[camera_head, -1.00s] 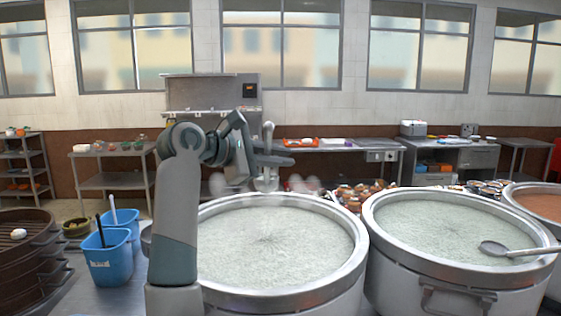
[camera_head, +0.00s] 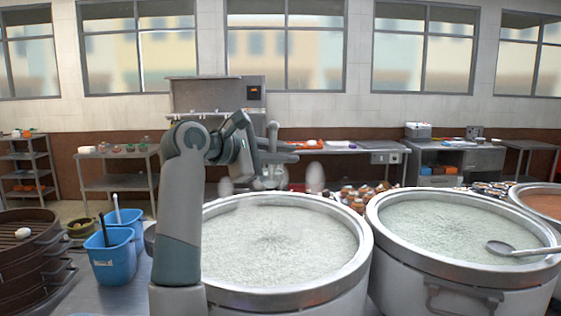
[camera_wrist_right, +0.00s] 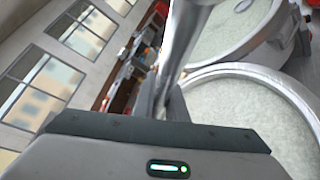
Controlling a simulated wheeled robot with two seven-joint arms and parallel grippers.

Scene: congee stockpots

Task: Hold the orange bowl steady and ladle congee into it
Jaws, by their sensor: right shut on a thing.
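My right gripper (camera_head: 282,152) is raised above the back rim of the near congee pot (camera_head: 365,262). It is shut on a metal ladle, whose handle (camera_head: 273,132) stands upright in the jaws. In the right wrist view the shiny ladle handle (camera_wrist_right: 185,40) runs up and away from the gripper (camera_wrist_right: 165,105). The ladle's lower end is hard to make out behind the arm and steam. White congee (camera_head: 270,240) fills the pot. I cannot pick out the orange bowl in either view. My left gripper is not in view.
A second congee pot (camera_head: 450,272) stands at right, with another ladle (camera_head: 510,249) across its rim. A reddish pot (camera_head: 540,202) is beyond it. Blue buckets (camera_head: 112,258) and stacked dark steamers (camera_head: 28,255) stand at left. Small jars (camera_head: 355,195) crowd behind the pots.

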